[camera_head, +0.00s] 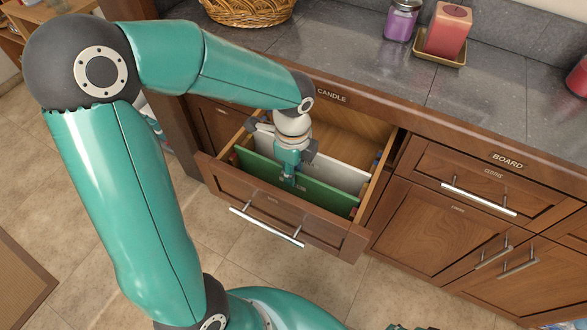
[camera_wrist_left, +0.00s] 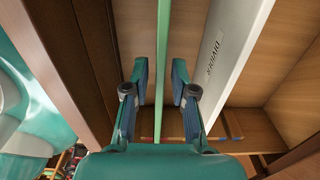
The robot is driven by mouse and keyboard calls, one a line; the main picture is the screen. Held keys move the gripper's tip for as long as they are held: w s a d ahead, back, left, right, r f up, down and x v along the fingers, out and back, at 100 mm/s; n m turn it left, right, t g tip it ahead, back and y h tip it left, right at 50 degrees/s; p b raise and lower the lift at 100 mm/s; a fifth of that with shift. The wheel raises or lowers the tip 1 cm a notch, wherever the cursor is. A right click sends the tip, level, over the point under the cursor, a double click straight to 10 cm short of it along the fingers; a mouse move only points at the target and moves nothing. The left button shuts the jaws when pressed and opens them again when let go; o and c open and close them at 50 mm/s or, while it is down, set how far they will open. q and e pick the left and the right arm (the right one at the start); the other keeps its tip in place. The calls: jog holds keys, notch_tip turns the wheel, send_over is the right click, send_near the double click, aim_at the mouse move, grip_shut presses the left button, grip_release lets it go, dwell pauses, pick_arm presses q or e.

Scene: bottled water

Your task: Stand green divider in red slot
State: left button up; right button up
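The green divider (camera_head: 322,195) stands upright on edge in the open drawer, near its front panel. A small red mark (camera_head: 354,211) shows on the drawer's right side by the divider's end. Whether the divider is seated in a slot is hidden. My left gripper (camera_head: 288,178) reaches down over the divider. In the left wrist view, the left gripper (camera_wrist_left: 159,75) has its fingers apart on either side of the green divider (camera_wrist_left: 164,40), with a gap on each side. My right gripper is not in view.
A white divider (camera_head: 346,176) stands behind the green one, parallel to it. The open drawer (camera_head: 262,201) has bare wooden floor at the back. The grey counter (camera_head: 385,82) above holds a basket (camera_head: 246,10), a purple jar (camera_head: 401,22) and a candle (camera_head: 448,30).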

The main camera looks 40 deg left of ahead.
pick_arm(q)
jog(key=shift+o, duration=0.3)
notch_tip(320, 180, up, 12)
dwell(0.6)
jog(key=shift+f, duration=0.1)
